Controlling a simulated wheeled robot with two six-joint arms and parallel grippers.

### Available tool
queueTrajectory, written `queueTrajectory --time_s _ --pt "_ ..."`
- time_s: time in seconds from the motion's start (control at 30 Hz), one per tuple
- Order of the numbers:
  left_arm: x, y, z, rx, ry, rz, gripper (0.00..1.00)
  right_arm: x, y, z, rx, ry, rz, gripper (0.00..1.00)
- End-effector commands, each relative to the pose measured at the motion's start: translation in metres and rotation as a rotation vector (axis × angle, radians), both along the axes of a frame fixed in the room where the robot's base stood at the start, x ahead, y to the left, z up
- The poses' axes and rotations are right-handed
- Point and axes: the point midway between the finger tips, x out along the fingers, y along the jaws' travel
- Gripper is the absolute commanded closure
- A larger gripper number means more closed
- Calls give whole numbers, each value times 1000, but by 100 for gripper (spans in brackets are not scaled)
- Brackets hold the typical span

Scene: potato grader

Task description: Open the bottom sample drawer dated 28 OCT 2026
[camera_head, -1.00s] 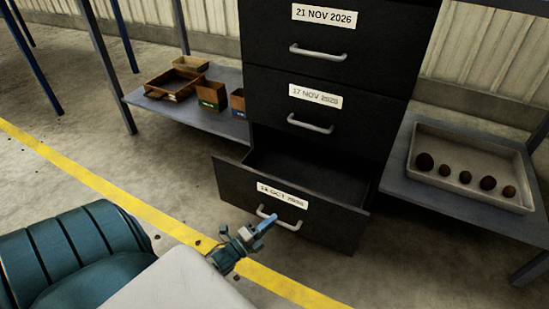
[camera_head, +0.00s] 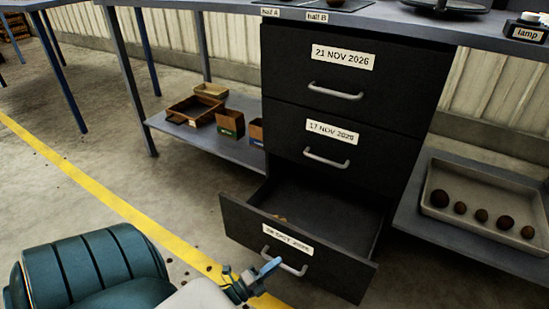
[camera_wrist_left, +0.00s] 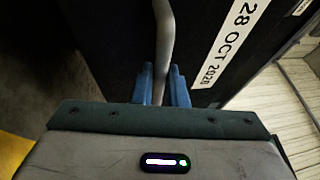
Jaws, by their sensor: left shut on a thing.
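The bottom drawer (camera_head: 330,262) of the black cabinet stands pulled out, and its inside shows with a few small light bits near the front left. Its label (camera_head: 287,239) reads 28 OCT 2026, clearer in the left wrist view (camera_wrist_left: 231,40). My left gripper (camera_head: 268,268) is at the drawer's silver handle (camera_head: 291,268). In the left wrist view the blue fingers (camera_wrist_left: 162,86) are on both sides of the handle bar (camera_wrist_left: 164,35), shut on it. My right gripper is not in view.
Closed drawers labelled 17 NOV 2026 (camera_head: 380,153) and 21 NOV 2026 (camera_head: 392,90) are above. A tray (camera_head: 447,209) of several dark potatoes stands on the right shelf. Small boxes (camera_head: 230,122) and a tray sit on the left shelf. Open floor lies at left.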

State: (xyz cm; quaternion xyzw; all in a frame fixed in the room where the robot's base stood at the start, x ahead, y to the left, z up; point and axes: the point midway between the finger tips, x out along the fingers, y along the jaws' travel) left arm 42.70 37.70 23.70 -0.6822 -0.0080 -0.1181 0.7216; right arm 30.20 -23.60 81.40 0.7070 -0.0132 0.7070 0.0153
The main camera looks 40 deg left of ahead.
Motion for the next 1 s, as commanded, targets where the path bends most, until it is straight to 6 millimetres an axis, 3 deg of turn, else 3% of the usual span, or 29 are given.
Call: queueTrajectory --time_s 0.1,0.13,0.23,0.63,1.0 --pt "0 0 -1 0 2 0 100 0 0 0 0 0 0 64" --pt "0 0 -1 0 2 0 84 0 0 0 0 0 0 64" --pt "0 0 -1 0 2 0 66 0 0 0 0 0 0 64" --pt "-10 2 -1 0 2 -1 66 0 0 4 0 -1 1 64" --pt "-78 13 -13 1 5 0 66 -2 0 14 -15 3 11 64"
